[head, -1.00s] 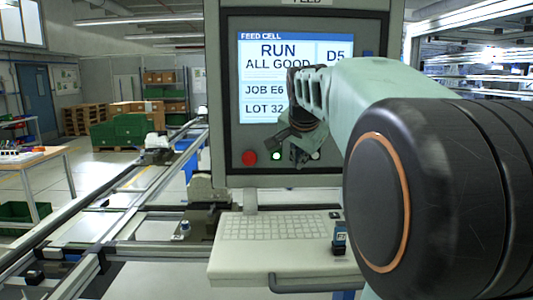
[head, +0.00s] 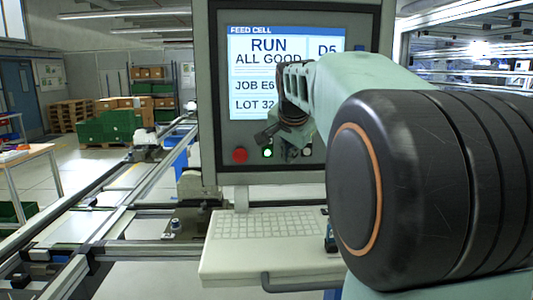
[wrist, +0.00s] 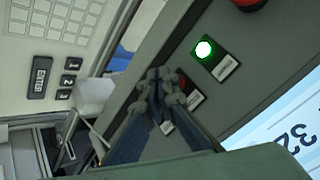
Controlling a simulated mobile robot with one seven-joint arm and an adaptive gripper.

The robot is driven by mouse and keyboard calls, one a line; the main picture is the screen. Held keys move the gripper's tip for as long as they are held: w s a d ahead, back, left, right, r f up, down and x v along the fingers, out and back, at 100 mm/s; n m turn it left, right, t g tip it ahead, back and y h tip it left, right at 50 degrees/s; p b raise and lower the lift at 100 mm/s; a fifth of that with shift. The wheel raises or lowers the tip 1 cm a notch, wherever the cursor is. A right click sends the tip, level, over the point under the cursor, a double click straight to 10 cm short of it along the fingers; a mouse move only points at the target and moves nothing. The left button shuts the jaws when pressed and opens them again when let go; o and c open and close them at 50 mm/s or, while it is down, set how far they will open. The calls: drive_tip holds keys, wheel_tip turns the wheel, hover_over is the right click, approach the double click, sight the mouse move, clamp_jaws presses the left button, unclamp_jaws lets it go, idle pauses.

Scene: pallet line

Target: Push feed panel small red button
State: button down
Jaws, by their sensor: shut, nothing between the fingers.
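The feed panel (head: 210,120) stands upright ahead, with a lit screen (head: 250,88) above a row of buttons. A large red button (head: 240,155) and a lit green button (head: 267,153) show left of my gripper (head: 291,152); a pale round spot (head: 307,152) shows right of it. In the wrist view my gripper (wrist: 163,82) is shut and empty, its tips in front of the panel beside the green button (wrist: 203,50).
A keyboard shelf (head: 215,262) with a front handle juts out below the panel. Conveyor rails (head: 110,225) run along the left. A table (head: 30,155) and green crates (head: 110,127) stand farther left. My arm hides the panel's right side.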

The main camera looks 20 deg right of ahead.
drive_tip(key=shift+w, duration=0.1)
idle(0.6)
drive_tip(key=shift+w+d, duration=0.1)
drive_tip(key=shift+w, duration=0.25)
drive_tip(key=shift+w+d+p, duration=0.15)
drive_tip(key=shift+w+p, duration=0.3)
drive_tip(key=shift+p, duration=0.05)
idle(0.6)
drive_tip(key=shift+s, duration=0.1)
drive_tip(key=shift+s+a+b, duration=0.2)
drive_tip(key=shift+s+b, duration=0.4)
drive_tip(key=shift+s, duration=0.2)
